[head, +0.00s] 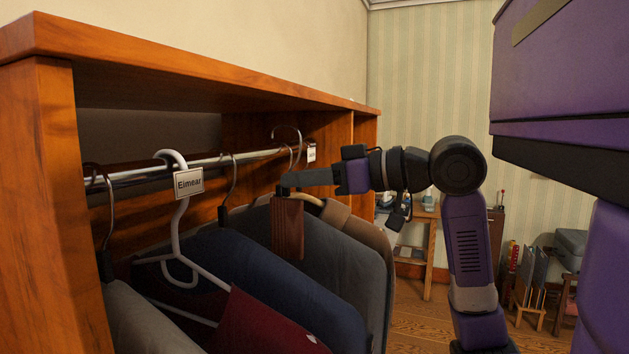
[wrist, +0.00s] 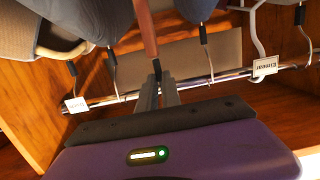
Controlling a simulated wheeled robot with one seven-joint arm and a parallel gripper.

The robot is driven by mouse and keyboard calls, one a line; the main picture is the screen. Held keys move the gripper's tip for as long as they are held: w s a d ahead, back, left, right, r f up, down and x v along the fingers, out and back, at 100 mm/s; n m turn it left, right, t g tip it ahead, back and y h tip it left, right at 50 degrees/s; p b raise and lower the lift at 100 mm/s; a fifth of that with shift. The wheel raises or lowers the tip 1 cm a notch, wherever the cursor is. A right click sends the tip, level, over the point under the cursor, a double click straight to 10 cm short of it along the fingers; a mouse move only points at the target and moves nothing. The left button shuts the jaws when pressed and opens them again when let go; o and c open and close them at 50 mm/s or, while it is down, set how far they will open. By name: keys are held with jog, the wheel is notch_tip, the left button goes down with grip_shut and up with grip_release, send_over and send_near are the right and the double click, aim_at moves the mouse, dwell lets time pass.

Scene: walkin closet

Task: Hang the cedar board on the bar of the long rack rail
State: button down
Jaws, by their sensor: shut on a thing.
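The cedar board (head: 287,228) is a narrow reddish-brown slab hanging upright below my gripper (head: 287,184), among the clothes. My gripper is shut on the dark fitting at the board's top. In the wrist view, the two fingers (wrist: 157,92) meet at that black fitting, with the board (wrist: 146,30) beyond. The rack rail's bar (head: 135,173) is a silver rod inside the wooden wardrobe; it also crosses the wrist view (wrist: 215,80) close to the fingers. A metal hook (head: 287,128) rises above the bar near the gripper; I cannot tell whether it is the board's or rests on the bar.
A white hanger (head: 180,235) with an "Eimear" tag (head: 188,182) hangs left of the board. Dark jackets (head: 245,262) and a brown garment (head: 362,235) crowd around it. The wooden wardrobe top (head: 200,72) overhangs the bar. A second white tag (head: 311,152) is farther along the bar.

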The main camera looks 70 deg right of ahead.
jog(key=w+f+b, duration=0.2)
jog(key=w+f, duration=0.1)
jog(key=w, duration=0.3)
jog(key=shift+w+d, duration=0.15)
jog(key=shift+w, duration=0.2)
dwell(0.4)
jog(key=c, duration=1.5)
grip_release()
jog(key=shift+o, duration=0.2)
jog(key=shift+s+a+r+b, duration=0.1)
jog(key=shift+s+r+b, duration=0.1)
jog(key=shift+s, duration=1.1)
jog(key=shift+s+a+r+b, duration=0.1)
jog(key=shift+s+r+b, duration=0.15)
jog(key=shift+s, duration=1)
jog(key=shift+s+r+b, duration=0.15)
jog(key=shift+s+b, duration=0.05)
jog(key=shift+s, duration=1.1)
